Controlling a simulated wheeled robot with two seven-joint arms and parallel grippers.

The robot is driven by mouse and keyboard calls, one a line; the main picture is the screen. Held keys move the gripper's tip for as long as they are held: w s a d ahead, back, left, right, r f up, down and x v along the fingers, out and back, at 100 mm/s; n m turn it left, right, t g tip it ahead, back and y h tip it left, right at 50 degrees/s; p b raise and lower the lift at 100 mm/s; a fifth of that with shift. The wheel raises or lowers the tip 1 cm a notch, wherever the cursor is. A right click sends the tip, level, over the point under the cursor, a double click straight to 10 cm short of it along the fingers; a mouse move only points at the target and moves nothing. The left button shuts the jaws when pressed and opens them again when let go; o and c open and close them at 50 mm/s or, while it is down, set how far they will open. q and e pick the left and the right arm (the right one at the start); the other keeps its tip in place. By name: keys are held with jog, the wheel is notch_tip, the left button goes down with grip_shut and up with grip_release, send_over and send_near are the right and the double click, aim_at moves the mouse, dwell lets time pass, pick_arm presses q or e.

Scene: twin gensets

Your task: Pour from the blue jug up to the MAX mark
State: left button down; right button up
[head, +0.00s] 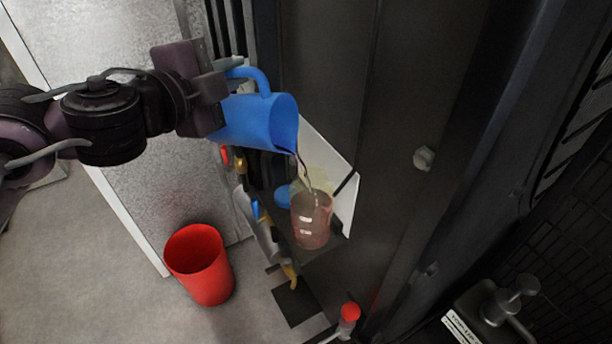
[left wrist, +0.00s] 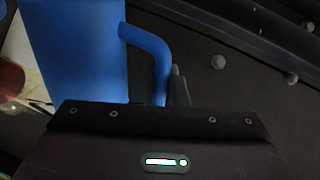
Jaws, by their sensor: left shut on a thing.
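The blue jug (head: 257,120) is tilted, its mouth facing right and down, in the head view. A thin dark stream runs from its lip down to a clear container with reddish-brown liquid (head: 311,222). White marks show on the container's side; I cannot read which is MAX. My left gripper (head: 219,92) is shut on the jug at its handle side. In the left wrist view the jug (left wrist: 80,50) and its handle (left wrist: 158,60) fill the upper left. My right gripper is not in view.
A red bucket (head: 199,264) stands on the floor at lower left. A red-topped item (head: 349,313) is at the bottom. Small blue, yellow and red items crowd beside the container. A dark cabinet wall (head: 420,100) with bolts rises on the right.

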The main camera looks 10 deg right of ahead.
pick_arm(q)
jog(key=shift+d+r, duration=0.1)
jog(key=shift+r, duration=0.05)
jog(key=a+f+b, duration=0.1)
jog(key=w+a+f+n+b, duration=0.1)
jog(key=shift+w+f, duration=0.15)
jog(key=shift+f, duration=0.2)
jog(key=shift+w+a+f+n+h+b, duration=0.45)
jog(key=shift+a+f+n, duration=0.35)
jog(key=shift+n, duration=0.2)
jog(key=shift+w+a+r, duration=0.1)
jog(key=shift+w+a, duration=0.05)
jog(key=shift+a, duration=0.05)
jog(key=shift+w+a+f+n, duration=0.1)
jog(key=shift+f+n, duration=0.3)
jog(key=shift+f, duration=0.1)
jog(key=shift+f+h, duration=0.1)
jog(key=shift+h, duration=0.15)
